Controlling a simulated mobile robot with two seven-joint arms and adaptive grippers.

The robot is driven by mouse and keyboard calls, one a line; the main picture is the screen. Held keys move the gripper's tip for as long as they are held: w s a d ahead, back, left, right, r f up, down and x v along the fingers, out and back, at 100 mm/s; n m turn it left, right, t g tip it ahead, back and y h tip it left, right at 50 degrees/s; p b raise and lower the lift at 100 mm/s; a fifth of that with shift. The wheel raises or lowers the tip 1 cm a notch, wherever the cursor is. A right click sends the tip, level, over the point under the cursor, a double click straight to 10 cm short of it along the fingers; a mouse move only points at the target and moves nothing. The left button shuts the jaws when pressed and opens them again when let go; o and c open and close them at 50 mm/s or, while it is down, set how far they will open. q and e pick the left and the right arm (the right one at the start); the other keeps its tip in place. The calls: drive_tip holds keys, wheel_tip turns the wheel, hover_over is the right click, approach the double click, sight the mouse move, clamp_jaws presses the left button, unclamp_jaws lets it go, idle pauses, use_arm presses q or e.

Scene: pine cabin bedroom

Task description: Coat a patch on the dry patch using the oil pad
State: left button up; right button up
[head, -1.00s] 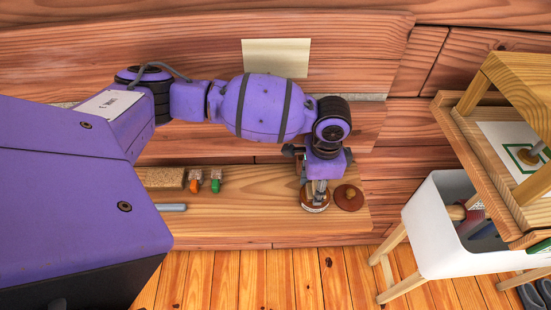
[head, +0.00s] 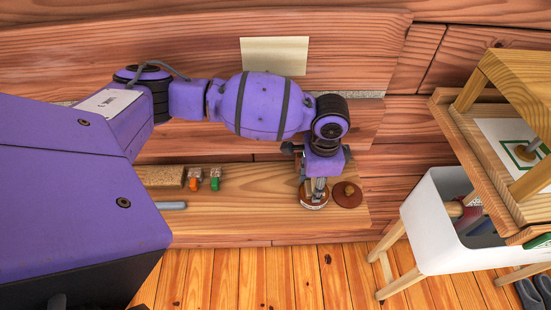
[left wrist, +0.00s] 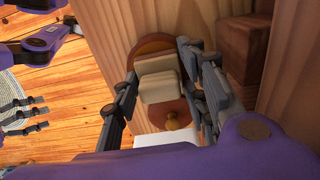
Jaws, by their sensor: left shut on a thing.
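My left gripper (head: 316,186) points down over a round tin (head: 313,204) on the wooden shelf. In the left wrist view the gripper (left wrist: 165,85) is shut on a cream, block-like pad (left wrist: 158,86), which covers part of the tin (left wrist: 148,45). I cannot tell whether the pad touches the inside. A round brown lid (head: 347,195) with a knob lies beside the tin. My right gripper (left wrist: 42,113) shows open and empty in the left wrist view.
A cork-like block (head: 164,177), an orange bottle (head: 194,182), a green bottle (head: 215,183) and a blue-grey bar (head: 172,205) lie left on the shelf. A white bin (head: 430,235) stands below the wooden stand (head: 463,140). Pale paper (head: 274,56) is on the wall.

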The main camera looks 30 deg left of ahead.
drive_tip(key=shift+w+r, duration=0.15)
drive_tip(key=shift+w, duration=0.15)
use_arm(q)
drive_tip(key=shift+f, duration=0.1)
use_arm(e)
drive_tip(key=shift+s+r, duration=0.1)
drive_tip(key=shift+s, duration=0.05)
idle(0.8)
use_arm(q)
drive_tip(key=shift+s, duration=0.1)
use_arm(e)
drive_tip(key=shift+r, duration=0.1)
idle(0.4)
use_arm(q)
drive_tip(key=shift+w+r+p, duration=0.2)
drive_tip(key=shift+r+p, duration=1.05)
drive_tip(key=shift+r, duration=0.5)
drive_tip(key=shift+r+p, duration=1.15)
drive_tip(key=shift+r, duration=0.85)
use_arm(e)
drive_tip(key=w+r+t, duration=0.2)
drive_tip(key=w+r, duration=0.4)
drive_tip(key=r, duration=0.2)
use_arm(q)
drive_tip(key=shift+f, duration=0.1)
use_arm(e)
drive_tip(key=shift+f, duration=0.15)
